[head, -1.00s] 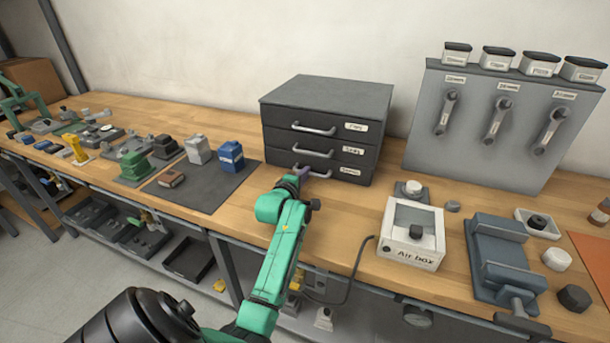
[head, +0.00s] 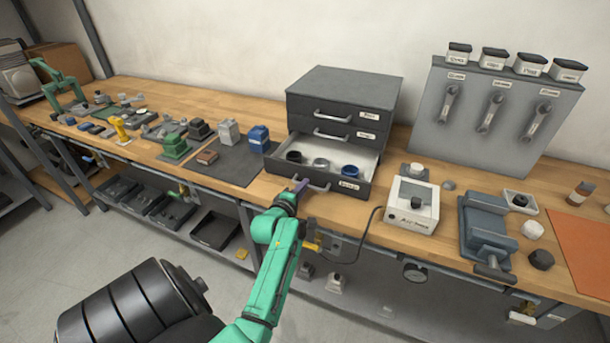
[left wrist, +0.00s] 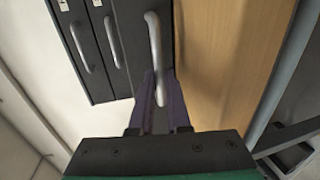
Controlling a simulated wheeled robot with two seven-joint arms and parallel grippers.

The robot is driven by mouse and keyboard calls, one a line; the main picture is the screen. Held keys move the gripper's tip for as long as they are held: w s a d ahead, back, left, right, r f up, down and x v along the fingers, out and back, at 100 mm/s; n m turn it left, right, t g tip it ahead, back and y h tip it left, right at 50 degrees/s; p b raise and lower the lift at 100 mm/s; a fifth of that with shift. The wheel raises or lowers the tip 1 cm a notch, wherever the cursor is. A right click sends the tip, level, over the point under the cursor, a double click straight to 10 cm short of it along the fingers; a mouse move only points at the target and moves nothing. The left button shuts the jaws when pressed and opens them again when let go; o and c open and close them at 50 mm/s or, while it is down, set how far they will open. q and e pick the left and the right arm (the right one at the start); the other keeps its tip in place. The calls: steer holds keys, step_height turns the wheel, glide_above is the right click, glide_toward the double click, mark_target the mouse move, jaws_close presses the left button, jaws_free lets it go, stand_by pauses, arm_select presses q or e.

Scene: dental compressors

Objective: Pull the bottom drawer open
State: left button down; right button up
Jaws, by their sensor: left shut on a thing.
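The dark grey drawer cabinet (head: 345,90) stands on the bench against the wall. Its bottom drawer (head: 350,187) is pulled out, and a black ring, a light ring and a blue round part show inside it. The two drawers above are closed. My left gripper (head: 299,187) is at the bottom drawer's handle (head: 318,187). In the left wrist view the purple fingers (left wrist: 160,98) are shut on the silver bar handle (left wrist: 155,50), near one end of it. My right gripper is not in view.
A white air box (head: 411,206) and a blue-grey vise (head: 487,237) stand to the right of the drawer. A dark mat (head: 228,168) with blue and grey blocks lies to the left. The bench's front edge is close below the open drawer.

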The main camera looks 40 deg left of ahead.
arm_select(q)
steer(key=shift+s+d, duration=0.15)
steer(key=shift+s, duration=0.3)
steer(key=c, duration=1.2)
jaws_free()
steer(key=shift+s+d+r+p, duration=0.2)
steer(key=shift+s+p, duration=0.15)
steer(key=shift+p, duration=0.25)
steer(key=p+v, duration=0.7)
steer(key=v, duration=0.6)
steer(key=shift+s+d, duration=0.1)
steer(key=shift+s, duration=0.15)
